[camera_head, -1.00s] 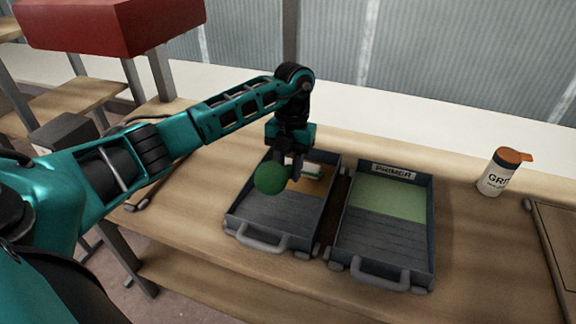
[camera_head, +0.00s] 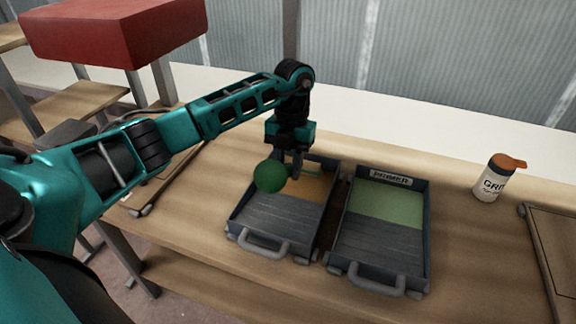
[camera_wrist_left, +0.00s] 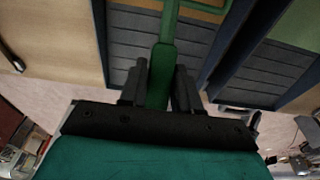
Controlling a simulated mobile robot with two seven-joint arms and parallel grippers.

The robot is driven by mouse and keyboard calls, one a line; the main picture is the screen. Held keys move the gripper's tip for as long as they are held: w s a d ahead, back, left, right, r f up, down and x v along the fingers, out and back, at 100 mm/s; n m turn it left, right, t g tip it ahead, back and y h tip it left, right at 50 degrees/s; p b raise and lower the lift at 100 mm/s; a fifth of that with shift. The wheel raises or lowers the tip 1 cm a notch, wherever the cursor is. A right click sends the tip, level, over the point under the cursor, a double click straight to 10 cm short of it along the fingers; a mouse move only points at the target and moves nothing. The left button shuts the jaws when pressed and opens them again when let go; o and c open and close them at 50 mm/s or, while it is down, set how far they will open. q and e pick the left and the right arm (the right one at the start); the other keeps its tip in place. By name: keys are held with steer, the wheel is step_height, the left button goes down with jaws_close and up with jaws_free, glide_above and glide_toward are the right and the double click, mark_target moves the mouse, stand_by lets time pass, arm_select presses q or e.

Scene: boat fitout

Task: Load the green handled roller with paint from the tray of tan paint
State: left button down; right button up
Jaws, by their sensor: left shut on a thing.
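The left tray (camera_head: 240,222) holds tan-orange paint (camera_head: 317,186) in its far part, with a bare grey ribbed ramp at the near part. My left gripper (camera_head: 292,170) is over this tray, fingers down. It is shut on the green handled roller, whose round green handle end (camera_head: 270,177) faces the head camera. In the left wrist view the green handle (camera_wrist_left: 160,75) runs between the two dark fingers. The roller's sleeve is hidden, so I cannot tell whether it touches the paint. My right gripper is not in view.
A second tray (camera_head: 424,245) labelled PRIMER, with pale green paint (camera_head: 385,205), stands close on the right. A white bottle with an orange cap (camera_head: 494,180) stands further right. A dark-edged panel (camera_head: 555,240) lies at the right edge.

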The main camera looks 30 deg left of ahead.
mark_target(288, 164)
arm_select(q)
steer(key=shift+r, duration=3.05)
